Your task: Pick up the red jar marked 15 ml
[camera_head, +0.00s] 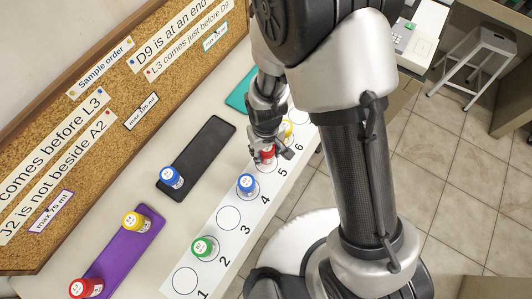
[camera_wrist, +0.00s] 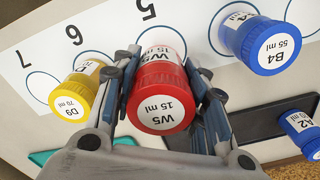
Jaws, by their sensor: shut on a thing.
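The red jar W5, marked 15 ml, (camera_wrist: 163,98) is between the two fingers of my gripper (camera_wrist: 168,88) in the wrist view. The fingers are shut on its sides, and its lid faces the camera. In the head view the red jar (camera_head: 267,152) is partly hidden by my gripper (camera_head: 268,140), at the white numbered strip (camera_head: 228,244) near circle 5. I cannot tell whether the jar touches the strip.
The yellow jar D9 (camera_wrist: 73,99) stands close to one finger, near number 6. The blue jar B4 (camera_wrist: 263,46) is on the other side, at circle 4 (camera_head: 247,183). A green-lidded jar (camera_head: 205,248) stands at circle 2. Black (camera_head: 208,150) and purple (camera_head: 128,245) mats hold other jars.

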